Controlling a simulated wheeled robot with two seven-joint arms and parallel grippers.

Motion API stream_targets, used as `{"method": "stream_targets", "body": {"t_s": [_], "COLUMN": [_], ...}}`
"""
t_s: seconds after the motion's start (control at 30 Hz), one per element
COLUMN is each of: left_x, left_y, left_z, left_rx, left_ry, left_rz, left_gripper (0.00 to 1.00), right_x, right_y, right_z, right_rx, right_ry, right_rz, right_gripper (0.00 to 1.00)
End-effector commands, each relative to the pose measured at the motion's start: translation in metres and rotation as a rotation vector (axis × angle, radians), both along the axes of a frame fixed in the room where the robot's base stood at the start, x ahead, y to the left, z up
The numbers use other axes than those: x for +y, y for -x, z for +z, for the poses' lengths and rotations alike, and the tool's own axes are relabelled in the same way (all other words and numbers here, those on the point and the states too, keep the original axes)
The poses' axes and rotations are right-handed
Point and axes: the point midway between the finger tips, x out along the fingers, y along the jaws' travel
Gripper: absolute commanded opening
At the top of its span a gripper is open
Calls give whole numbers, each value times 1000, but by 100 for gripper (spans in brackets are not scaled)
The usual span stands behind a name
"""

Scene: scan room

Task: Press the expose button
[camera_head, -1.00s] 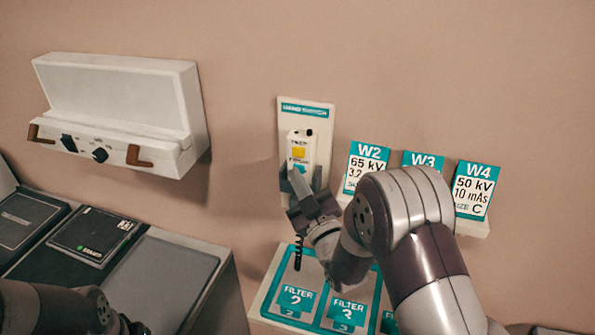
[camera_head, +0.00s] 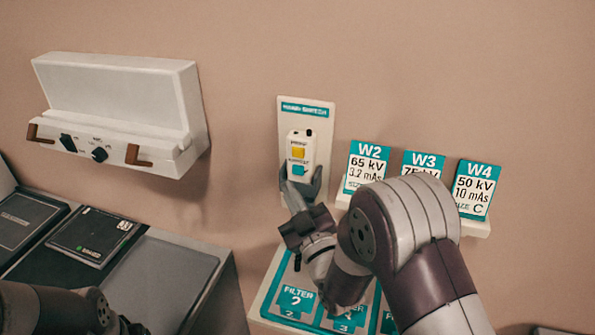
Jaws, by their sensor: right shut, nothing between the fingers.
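A white hand switch (camera_head: 300,138) sits in a dark cradle on a white wall plate (camera_head: 319,117) with a teal header. It has a yellow button (camera_head: 299,152) on top and a teal button (camera_head: 299,170) below it. The small labels are too blurred to read with certainty. My right gripper (camera_head: 294,190) is shut and empty, its tips just below the teal button and overlapping the lower part of the switch. Whether the tips touch it cannot be told. My left arm shows at the bottom left; its gripper is not in view.
Technique cards W2 (camera_head: 366,163), W3 (camera_head: 423,160) and W4 (camera_head: 474,190) stand on a ledge to the right. Filter trays (camera_head: 296,298) lie below. A white wall box (camera_head: 118,95) with knobs hangs at the left, above a counter with dark panels (camera_head: 94,236).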

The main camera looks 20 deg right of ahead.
Motion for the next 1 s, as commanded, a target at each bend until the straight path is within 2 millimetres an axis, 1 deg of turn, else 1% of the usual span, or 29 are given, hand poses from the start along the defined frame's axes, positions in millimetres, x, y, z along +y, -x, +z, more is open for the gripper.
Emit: {"method": "stream_targets", "body": {"t_s": [0.2,0.3,1.0], "left_x": [0,0,0], "left_y": [0,0,0], "left_z": [-2,-2,-2], "left_rx": [0,0,0], "left_ry": [0,0,0], "left_rz": [0,0,0], "left_gripper": [0,0,0], "right_x": [12,14,14], "right_y": [17,20,20], "right_z": [0,0,0], "right_rx": [1,-1,0], "right_ry": [-1,-1,0], "right_rz": [1,1,0], "right_gripper": [0,0,0]}}
